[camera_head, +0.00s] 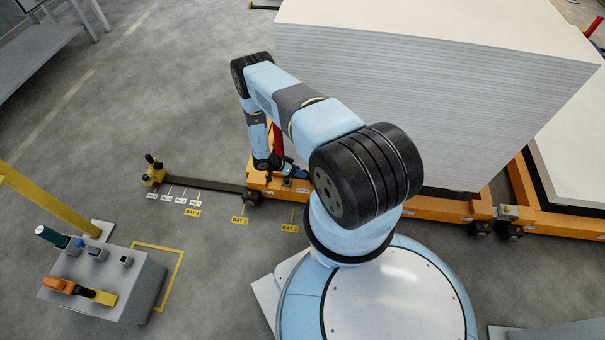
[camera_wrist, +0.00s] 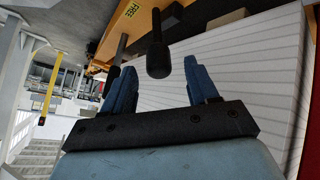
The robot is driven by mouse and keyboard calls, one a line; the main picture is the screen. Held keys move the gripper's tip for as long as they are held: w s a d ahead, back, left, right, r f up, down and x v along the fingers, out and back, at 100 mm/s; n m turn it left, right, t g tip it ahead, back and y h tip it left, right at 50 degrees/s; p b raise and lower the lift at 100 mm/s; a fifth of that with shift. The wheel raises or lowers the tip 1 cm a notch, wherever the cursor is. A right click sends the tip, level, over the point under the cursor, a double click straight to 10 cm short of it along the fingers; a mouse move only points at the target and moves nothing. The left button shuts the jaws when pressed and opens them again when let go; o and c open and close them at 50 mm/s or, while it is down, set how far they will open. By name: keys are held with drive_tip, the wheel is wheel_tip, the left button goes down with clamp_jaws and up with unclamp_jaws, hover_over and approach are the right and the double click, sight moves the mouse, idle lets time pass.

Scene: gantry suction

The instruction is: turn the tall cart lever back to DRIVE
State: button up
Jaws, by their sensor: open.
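The cart lever (camera_wrist: 157,48) shows in the wrist view as a black shaft with a thick rounded end, standing out from the orange cart frame (camera_wrist: 103,40). A yellow label reading FREE (camera_wrist: 131,9) is beside its base. My gripper (camera_wrist: 161,73) is open. Its two blue fingers are apart, with the lever's end in the picture gap between them; I cannot tell whether it is within their reach, and no contact shows. In the head view my gripper (camera_head: 287,171) is low at the cart's left end, where the lever is too small to make out.
A tall stack of pale boards (camera_head: 400,105) fills the cart's top. A dark floor rail (camera_head: 205,185) runs left to a yellow stop (camera_head: 154,172), past bay labels. A grey pedestal (camera_head: 125,290) with tools stands at lower left. Open floor (camera_head: 150,95) lies left of the cart.

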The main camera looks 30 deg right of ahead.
drive_tip(key=v, duration=1)
drive_tip(key=shift+a, duration=0.2)
drive_tip(key=shift+w, duration=0.1)
